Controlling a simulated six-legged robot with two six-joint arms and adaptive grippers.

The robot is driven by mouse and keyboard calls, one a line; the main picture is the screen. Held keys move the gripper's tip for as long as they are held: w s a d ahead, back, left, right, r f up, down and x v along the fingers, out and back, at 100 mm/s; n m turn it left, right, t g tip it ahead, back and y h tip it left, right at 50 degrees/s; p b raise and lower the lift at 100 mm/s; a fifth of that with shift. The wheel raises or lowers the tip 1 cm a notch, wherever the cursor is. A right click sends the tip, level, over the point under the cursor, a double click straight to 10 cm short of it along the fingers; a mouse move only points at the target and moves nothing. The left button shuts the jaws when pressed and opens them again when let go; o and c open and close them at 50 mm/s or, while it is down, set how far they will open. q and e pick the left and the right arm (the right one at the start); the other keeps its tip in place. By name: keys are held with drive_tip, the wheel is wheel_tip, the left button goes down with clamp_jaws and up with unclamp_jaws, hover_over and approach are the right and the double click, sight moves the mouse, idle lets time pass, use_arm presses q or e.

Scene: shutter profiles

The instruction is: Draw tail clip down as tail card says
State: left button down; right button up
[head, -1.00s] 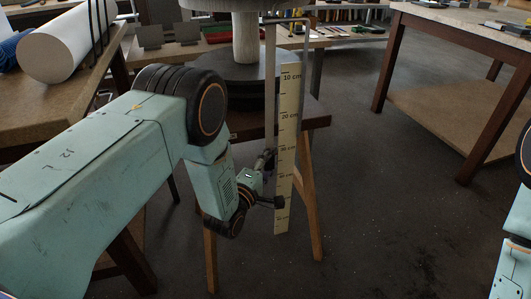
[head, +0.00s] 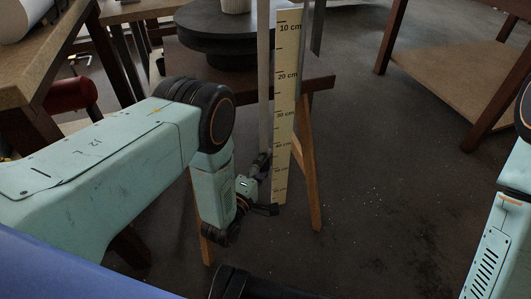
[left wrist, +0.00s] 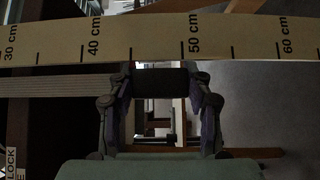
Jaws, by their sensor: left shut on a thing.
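My left gripper (head: 264,186) is beside the lower part of an upright cream ruler (head: 288,60), marked in centimetres. In the left wrist view the left gripper (left wrist: 160,88) is shut on a small dark block (left wrist: 160,80), which looks like the tail clip. Behind it the ruler (left wrist: 150,38) runs across, and the block lies between about the 45 and 50 cm marks. A grey strip (left wrist: 65,87) leads to the grip from the left; in the head view the strip (head: 264,90) hangs beside the ruler. My right gripper is out of view.
A wooden stand (head: 312,170) with a round dark base (head: 210,38) is behind the ruler. Workbenches are at the left (head: 50,70) and right (head: 450,85). A cropped card reading "LOCK" (left wrist: 12,158) shows at the wrist view's edge. Floor right of the ruler is clear.

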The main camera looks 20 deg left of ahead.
use_arm(q)
wheel_tip(320, 180, down, 3)
drive_tip(key=shift+w+r+b, duration=0.1)
drive_tip(key=shift+w+b, duration=0.05)
drive_tip(key=shift+b, duration=0.45)
drive_tip(key=shift+f+b, duration=0.35)
drive_tip(key=shift+f, duration=0.65)
drive_tip(key=c, duration=0.5)
unclamp_jaws()
drive_tip(key=shift+s+a, duration=0.25)
drive_tip(key=shift+s, duration=1.05)
drive_tip(key=shift+s+a, duration=0.25)
drive_tip(key=shift+s, duration=1)
drive_tip(key=shift+s+a, duration=0.25)
drive_tip(key=shift+s, duration=1.05)
